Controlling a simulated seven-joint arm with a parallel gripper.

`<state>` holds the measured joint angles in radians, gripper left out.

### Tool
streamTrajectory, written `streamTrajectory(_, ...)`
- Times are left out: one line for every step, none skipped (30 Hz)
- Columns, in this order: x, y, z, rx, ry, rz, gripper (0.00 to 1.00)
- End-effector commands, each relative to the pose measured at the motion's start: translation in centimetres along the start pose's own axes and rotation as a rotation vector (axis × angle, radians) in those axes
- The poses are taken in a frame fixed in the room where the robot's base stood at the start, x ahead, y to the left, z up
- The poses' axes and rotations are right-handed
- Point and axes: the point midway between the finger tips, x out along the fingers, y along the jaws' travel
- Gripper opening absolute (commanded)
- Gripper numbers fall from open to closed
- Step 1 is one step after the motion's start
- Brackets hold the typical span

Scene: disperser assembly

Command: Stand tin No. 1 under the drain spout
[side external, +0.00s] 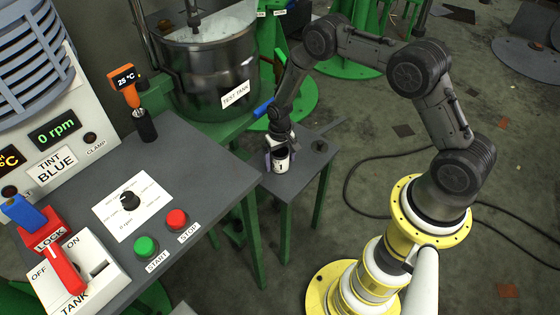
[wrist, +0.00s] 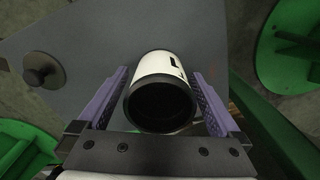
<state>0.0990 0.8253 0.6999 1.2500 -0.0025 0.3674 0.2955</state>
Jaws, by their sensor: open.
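Tin No. 1 (side external: 281,164), white with a dark open mouth and a "1" on its side, stands upright on a small grey side table (side external: 297,184). My gripper (side external: 281,158) is lowered over it from above. In the wrist view the tin (wrist: 158,66) lies between the two purple fingers of my gripper (wrist: 161,78), which are open with a gap on each side. The test tank (side external: 212,85) stands behind and to the left. A blue lever (side external: 263,107) projects low from its side, near my wrist. I cannot make out the drain spout itself.
A dark round knobbed piece (side external: 320,146) lies at the side table's right corner and shows in the wrist view (wrist: 43,72). The control bench (side external: 185,180) stands to the left, with start (side external: 146,246) and stop (side external: 177,219) buttons. A cable (side external: 350,185) lies on the floor.

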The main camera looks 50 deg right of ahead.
Motion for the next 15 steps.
streamTrajectory(-0.8,0.0,-0.1,0.000,0.003,-0.001,1.00)
streamTrajectory(-1.3,-0.1,-0.2,0.000,0.004,-0.001,1.00)
streamTrajectory(-2.0,0.0,-0.1,0.000,0.003,-0.001,1.00)
streamTrajectory(-2.6,0.0,-0.1,0.000,0.004,-0.001,1.00)
streamTrajectory(-3.2,-0.1,-0.1,0.000,0.005,-0.001,1.00)
streamTrajectory(-4.0,-0.1,-0.2,0.000,0.005,-0.002,1.00)
streamTrajectory(-4.7,0.0,-0.1,0.000,0.004,-0.001,1.00)
streamTrajectory(-5.3,0.0,-0.1,0.000,0.004,-0.001,1.00)
streamTrajectory(-6.1,0.0,-0.1,0.000,0.004,-0.001,1.00)
streamTrajectory(-6.7,0.0,-0.1,0.000,0.004,-0.001,1.00)
streamTrajectory(-7.3,0.0,-0.1,0.000,0.003,-0.001,1.00)
streamTrajectory(-8.0,0.0,-0.1,0.000,0.005,-0.001,1.00)
streamTrajectory(-8.5,0.0,-0.1,0.000,0.004,-0.001,1.00)
streamTrajectory(-9.0,0.0,-0.1,0.000,0.003,-0.001,1.00)
streamTrajectory(-9.5,0.0,-0.1,0.000,0.003,-0.001,1.00)
